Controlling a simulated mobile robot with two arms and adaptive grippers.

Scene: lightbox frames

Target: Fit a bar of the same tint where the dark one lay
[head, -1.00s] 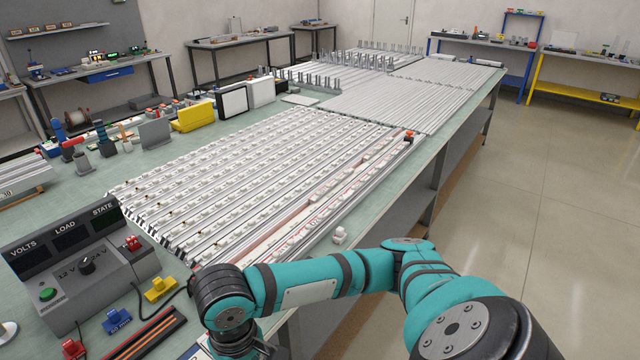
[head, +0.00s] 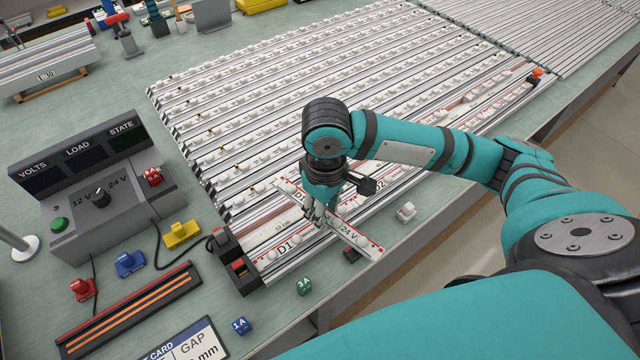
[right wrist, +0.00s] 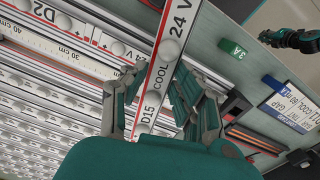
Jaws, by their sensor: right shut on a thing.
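My right gripper (head: 322,212) is shut on a white light bar (head: 352,236), near the front end of the lightbox frame. In the right wrist view the bar (right wrist: 168,60) reads D15 COOL 24 V and passes between the fingers (right wrist: 155,105). In the head view it lies slantwise across the frame's front bars; I cannot tell whether it touches them. A bar marked D1 (head: 284,248) and one marked D2 (right wrist: 35,18) sit in the front row. A dark and teal gripper-like part (right wrist: 295,40), probably my left gripper, shows small in the right wrist view.
A power supply (head: 95,195) with dark readouts stands at left, with coloured plugs near it. A green 3A block (head: 304,285), a blue 1A block (head: 240,325) and a printed card (head: 190,342) lie in front. A small white part (head: 406,212) lies near the bench edge.

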